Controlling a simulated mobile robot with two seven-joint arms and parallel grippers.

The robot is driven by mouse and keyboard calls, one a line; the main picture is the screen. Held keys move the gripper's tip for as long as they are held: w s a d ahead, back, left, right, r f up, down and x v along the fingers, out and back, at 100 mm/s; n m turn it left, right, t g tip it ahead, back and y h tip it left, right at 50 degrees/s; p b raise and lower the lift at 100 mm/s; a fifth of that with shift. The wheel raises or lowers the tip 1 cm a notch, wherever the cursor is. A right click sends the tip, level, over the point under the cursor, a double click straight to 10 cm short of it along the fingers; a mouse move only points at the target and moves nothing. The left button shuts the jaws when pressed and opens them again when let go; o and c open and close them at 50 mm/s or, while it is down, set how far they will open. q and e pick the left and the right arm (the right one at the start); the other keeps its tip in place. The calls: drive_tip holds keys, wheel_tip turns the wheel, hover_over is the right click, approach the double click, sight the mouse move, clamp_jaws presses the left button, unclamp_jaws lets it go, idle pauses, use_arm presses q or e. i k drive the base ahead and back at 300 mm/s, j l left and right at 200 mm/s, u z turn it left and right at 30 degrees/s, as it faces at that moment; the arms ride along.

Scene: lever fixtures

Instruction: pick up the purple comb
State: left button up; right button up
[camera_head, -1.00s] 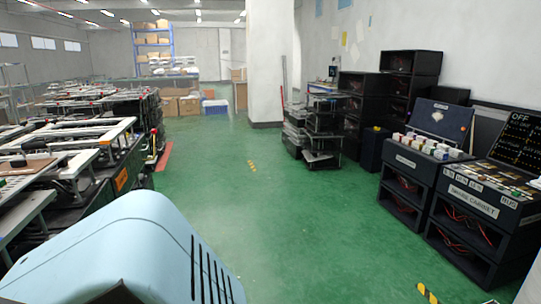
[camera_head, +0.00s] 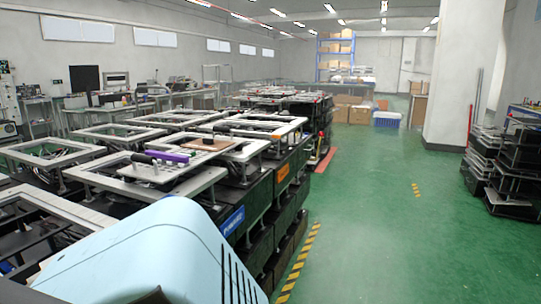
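A small purple object (camera_head: 168,156), which looks like the purple comb, lies on a light frame-topped fixture in the row left of the aisle. It is small and far off, so its teeth cannot be made out. A black-handled piece (camera_head: 141,158) is just to its left, and a brown board (camera_head: 204,144) is just behind it to the right. Neither of my grippers is in view.
Rows of frame-topped fixtures (camera_head: 75,131) fill the left and centre. A yellow-black floor stripe (camera_head: 299,262) runs along their right side. The green floor (camera_head: 375,240) is open to the right. A pillar (camera_head: 465,75) and stacked black racks (camera_head: 516,165) stand at the right.

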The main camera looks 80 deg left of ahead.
sight(171, 159)
drive_tip(key=u, duration=0.5)
drive_tip(key=j+u, duration=0.1)
drive_tip(key=u, duration=0.9)
drive_tip(key=j+u, duration=0.1)
drive_tip(key=u, duration=0.9)
drive_tip(key=j+u, duration=0.1)
drive_tip(key=u, duration=0.9)
drive_tip(key=l+u, duration=0.85)
drive_tip(key=k+l+u, duration=0.2)
drive_tip(key=l, duration=0.2)
drive_tip(key=k+l+u, duration=0.2)
drive_tip(key=l, duration=0.15)
drive_tip(key=k+l, duration=0.1)
drive_tip(key=l, duration=0.3)
drive_tip(key=k+l, duration=0.1)
drive_tip(key=l, duration=0.25)
drive_tip(key=k+l+u, duration=0.1)
drive_tip(key=l, duration=0.3)
